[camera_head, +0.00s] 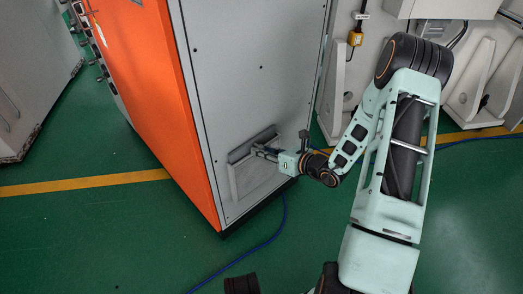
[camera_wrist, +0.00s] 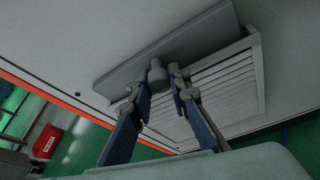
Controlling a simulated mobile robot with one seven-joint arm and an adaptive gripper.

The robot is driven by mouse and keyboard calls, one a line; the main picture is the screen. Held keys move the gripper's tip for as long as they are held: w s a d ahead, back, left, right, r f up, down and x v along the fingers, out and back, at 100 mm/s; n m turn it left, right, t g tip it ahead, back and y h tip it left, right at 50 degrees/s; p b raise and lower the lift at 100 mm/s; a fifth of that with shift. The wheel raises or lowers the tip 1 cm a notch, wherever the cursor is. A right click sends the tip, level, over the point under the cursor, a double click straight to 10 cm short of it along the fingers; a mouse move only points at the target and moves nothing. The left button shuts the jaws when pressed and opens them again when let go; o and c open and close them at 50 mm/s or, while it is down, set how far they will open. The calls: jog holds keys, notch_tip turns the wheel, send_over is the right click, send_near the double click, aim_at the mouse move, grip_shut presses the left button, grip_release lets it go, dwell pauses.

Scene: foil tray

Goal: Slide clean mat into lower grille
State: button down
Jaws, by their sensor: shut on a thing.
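The lower grille (camera_head: 258,181) is a pale louvred frame low on the grey face of the orange-sided cabinet; its slats (camera_wrist: 225,95) show in the wrist view. A flat grey board, which I take for the clean mat (camera_head: 240,152), lies along the grille's top edge. In the wrist view the mat (camera_wrist: 195,37) has a round knob (camera_wrist: 156,76) on its near edge. My gripper (camera_wrist: 159,93) is shut on the mat at this knob, one finger on each side. It shows small in the head view (camera_head: 257,150). How deep the mat sits is hidden.
The cabinet's grey face (camera_head: 250,70) is bare above the grille. A blue cable (camera_head: 265,243) runs over the green floor in front. White machinery (camera_head: 480,60) stands behind my arm at right. A red box (camera_wrist: 47,141) shows at left in the wrist view.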

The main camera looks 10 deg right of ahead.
jog(key=shift+f, duration=0.1)
jog(key=c, duration=1.7)
grip_release()
jog(key=shift+c, duration=0.2)
